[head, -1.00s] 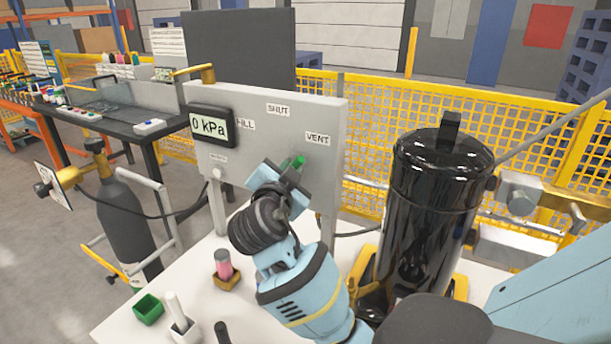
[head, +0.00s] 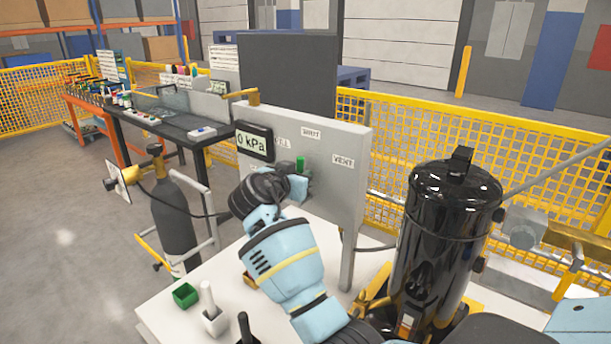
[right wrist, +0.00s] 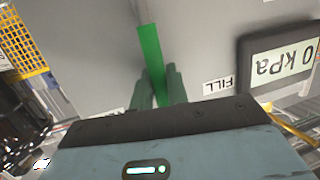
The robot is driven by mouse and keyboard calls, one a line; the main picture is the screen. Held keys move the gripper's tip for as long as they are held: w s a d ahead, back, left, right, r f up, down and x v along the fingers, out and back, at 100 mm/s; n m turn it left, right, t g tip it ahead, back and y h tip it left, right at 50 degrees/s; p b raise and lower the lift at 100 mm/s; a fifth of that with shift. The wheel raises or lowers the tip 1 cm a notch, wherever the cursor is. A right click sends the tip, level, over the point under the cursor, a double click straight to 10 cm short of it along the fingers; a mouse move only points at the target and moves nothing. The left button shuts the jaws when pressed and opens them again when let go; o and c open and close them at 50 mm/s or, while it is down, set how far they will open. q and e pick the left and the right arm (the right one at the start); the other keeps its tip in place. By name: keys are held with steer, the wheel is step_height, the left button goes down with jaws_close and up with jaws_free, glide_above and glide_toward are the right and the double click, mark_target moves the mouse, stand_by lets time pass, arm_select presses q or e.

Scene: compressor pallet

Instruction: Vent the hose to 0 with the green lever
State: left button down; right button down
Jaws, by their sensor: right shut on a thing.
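The green lever (head: 300,163) is on the front of the grey panel (head: 345,200), below the SHUT label (head: 311,134). It stands about upright, with the VENT label (head: 343,161) to its right. The gauge (head: 254,142) at the panel's left reads 0 kPa. My right gripper (head: 297,182) is shut on the lever. In the right wrist view, the lever (right wrist: 149,50) runs up from between its fingers (right wrist: 158,92), beside the FILL label (right wrist: 217,86). The lever's pivot is hidden. The hose (head: 200,214) runs from the dark cylinder. My left gripper is out of view.
A black tank (head: 445,235) stands right of the panel. The white table (head: 165,320) holds a green box (head: 185,295) and a white holder (head: 214,318) in front. A dark gas cylinder (head: 176,215) stands at left, and yellow mesh fencing (head: 540,160) behind.

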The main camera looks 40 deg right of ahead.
steer(key=shift+w, duration=0.1)
stand_by(0.4)
steer(key=c, duration=1.4)
jaws_free()
steer(key=shift+o, duration=0.2)
steer(key=v, duration=0.7)
steer(key=shift+a+b, duration=0.3)
steer(key=shift+a, duration=0.1)
